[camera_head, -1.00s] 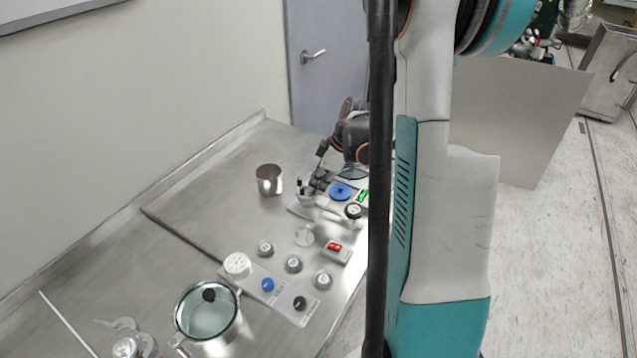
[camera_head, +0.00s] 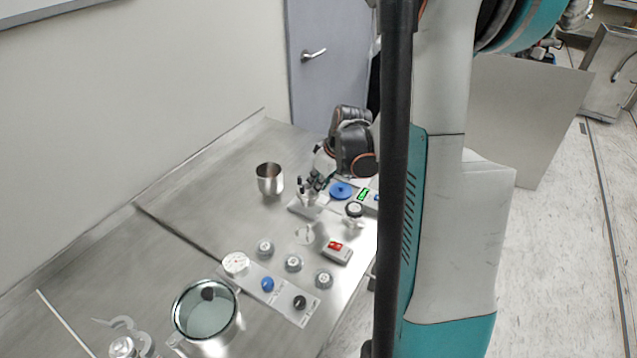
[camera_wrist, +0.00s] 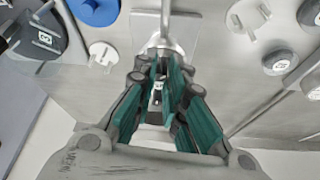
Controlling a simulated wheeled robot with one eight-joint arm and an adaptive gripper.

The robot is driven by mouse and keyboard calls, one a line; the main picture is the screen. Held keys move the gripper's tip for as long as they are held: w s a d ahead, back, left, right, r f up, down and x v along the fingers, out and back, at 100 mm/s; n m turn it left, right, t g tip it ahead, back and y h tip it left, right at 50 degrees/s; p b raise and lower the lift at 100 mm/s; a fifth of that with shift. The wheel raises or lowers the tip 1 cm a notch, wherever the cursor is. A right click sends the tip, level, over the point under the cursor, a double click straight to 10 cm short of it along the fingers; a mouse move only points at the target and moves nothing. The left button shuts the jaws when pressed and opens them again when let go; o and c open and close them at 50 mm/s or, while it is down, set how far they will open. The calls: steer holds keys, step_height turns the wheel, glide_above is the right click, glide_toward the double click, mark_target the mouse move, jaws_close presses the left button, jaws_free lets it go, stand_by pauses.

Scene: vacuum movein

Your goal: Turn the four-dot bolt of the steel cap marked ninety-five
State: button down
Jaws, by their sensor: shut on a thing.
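The steel fitting (camera_head: 308,205) stands on a plate at the far part of the bench. My gripper (camera_head: 312,184) is over it, pointing down, and also fills the middle of the wrist view (camera_wrist: 160,85). Its fingers are closed around a small bolt between them, mostly hidden by the finger pads. A bright steel part (camera_wrist: 162,45) of the fitting shows just beyond the fingertips. The number and dots on the fitting are too small or hidden to read.
A red-buttoned box (camera_head: 337,251), several small grey caps (camera_head: 293,263) and a glass-lidded pot (camera_head: 207,312) lie nearer. A steel cup (camera_head: 269,179) stands left of the gripper.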

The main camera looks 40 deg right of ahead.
steer(key=shift+m+h, duration=0.5)
steer(key=shift+m, duration=1.1)
steer(key=c, duration=1.9)
jaws_free()
steer(key=v, duration=1.2)
steer(key=shift+a, duration=0.15)
